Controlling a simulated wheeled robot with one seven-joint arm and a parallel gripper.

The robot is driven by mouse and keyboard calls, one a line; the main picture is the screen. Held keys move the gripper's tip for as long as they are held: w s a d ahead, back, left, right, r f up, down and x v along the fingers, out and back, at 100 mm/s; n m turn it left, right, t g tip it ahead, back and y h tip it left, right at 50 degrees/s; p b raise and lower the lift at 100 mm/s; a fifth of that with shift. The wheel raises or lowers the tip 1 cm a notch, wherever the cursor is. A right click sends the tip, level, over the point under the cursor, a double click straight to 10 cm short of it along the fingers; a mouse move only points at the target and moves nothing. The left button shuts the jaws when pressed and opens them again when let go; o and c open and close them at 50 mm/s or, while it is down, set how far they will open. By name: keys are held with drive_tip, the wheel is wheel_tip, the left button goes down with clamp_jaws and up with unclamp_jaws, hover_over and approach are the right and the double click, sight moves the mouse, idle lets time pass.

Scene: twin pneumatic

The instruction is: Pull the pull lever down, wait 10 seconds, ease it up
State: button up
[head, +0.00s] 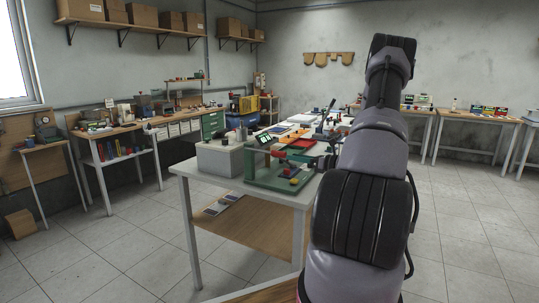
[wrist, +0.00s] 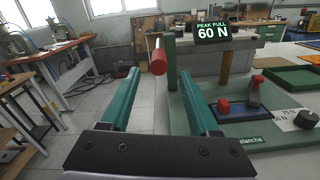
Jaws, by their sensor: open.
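A red cylindrical grip (wrist: 159,60), which looks like the end of the pull lever, points toward me in the wrist view, beside a green upright post (wrist: 171,62). My gripper (wrist: 160,84) is open, with one teal finger on each side of the grip's line. The grip appears between and slightly above the fingertips; I cannot tell whether it is inside their reach. No contact shows. In the head view the lever's green stand (head: 270,183) is at the near end of the table, and my arm hides part of it.
A sign (wrist: 213,33) reading "PEAK PULL 60 N" stands behind the post. To the right are a small lever with a red knob (wrist: 257,80), a red block (wrist: 223,107) and a black knob (wrist: 305,119). A grey box (head: 219,159) stands left of the stand.

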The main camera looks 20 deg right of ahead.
sight(269, 153)
drive_tip(key=x, duration=1)
drive_tip(key=shift+w+a, duration=0.1)
drive_tip(key=shift+a, duration=0.1)
clamp_jaws()
idle(1.0)
